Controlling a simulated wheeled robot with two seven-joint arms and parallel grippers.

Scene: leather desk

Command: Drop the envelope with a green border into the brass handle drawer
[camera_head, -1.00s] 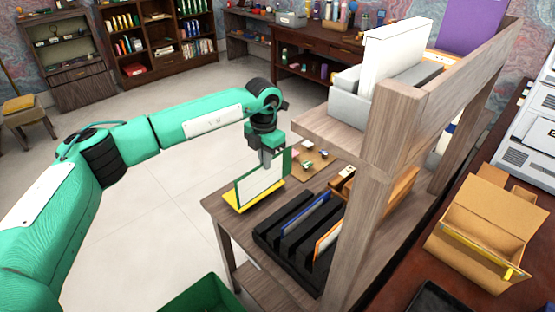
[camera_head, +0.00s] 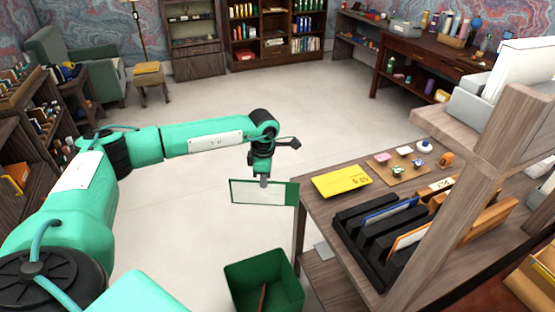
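The envelope with a green border (camera_head: 258,191) is white with a green edge. My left gripper (camera_head: 263,180) is shut on its upper edge and holds it upright in the air, just left of the wooden desk. The envelope is clear of the desk top. No drawer with a brass handle can be made out for certain; a dark wooden desk (camera_head: 450,62) stands at the far right, too small to tell its handles. My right gripper does not show.
A green bin (camera_head: 264,283) stands on the floor below the envelope. On the near desk (camera_head: 318,200) are a yellow envelope (camera_head: 341,180), a black sorter (camera_head: 374,231) with envelopes and a stamp board (camera_head: 398,165). The floor in the middle is clear.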

